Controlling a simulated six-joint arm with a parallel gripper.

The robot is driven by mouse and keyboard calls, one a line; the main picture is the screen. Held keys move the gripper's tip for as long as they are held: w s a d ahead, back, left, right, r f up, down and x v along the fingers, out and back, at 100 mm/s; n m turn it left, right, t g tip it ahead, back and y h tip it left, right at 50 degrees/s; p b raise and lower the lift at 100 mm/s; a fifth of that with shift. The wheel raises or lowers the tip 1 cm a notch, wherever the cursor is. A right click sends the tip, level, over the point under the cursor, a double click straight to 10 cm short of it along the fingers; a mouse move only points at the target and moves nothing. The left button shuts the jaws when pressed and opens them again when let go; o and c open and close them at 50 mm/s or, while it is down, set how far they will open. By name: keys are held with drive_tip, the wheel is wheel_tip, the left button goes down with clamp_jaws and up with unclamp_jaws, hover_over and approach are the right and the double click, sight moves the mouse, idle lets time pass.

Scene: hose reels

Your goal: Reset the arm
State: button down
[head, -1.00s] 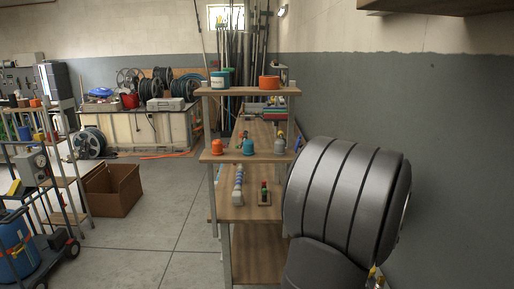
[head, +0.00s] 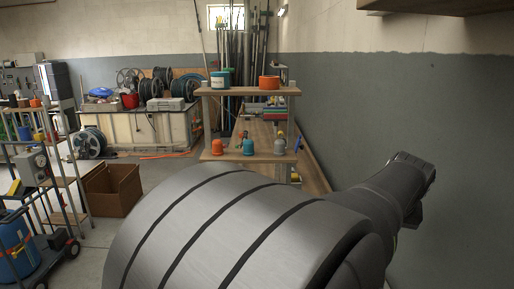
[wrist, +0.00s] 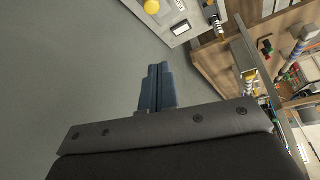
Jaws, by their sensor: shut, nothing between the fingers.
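My gripper (wrist: 158,70) shows in the wrist view with its two blue-grey fingers pressed together and nothing between them. It points over a plain grey surface and touches nothing that I can see. In the head view my large grey arm link fills the lower middle, and a thinner dark part of my arm reaches up to the right in front of the grey wall. The fingers cannot be made out in that view.
A wooden shelf unit (head: 250,91) with cups and small fittings stands behind my arm, its lower shelves hidden. The wrist view shows a white panel (wrist: 176,20) with a yellow knob (wrist: 152,6) and wooden shelving (wrist: 216,62) at right. A cardboard box (head: 112,190) stands on the floor at left.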

drive_tip(key=s+a+r+m+t+h, duration=0.1)
drive_tip(key=s+a, duration=0.5)
drive_tip(key=s, duration=0.6)
drive_tip(key=shift+a+r+m+t+h, duration=0.3)
drive_tip(key=shift+r+t+h, duration=0.2)
drive_tip(key=shift+r, duration=0.3)
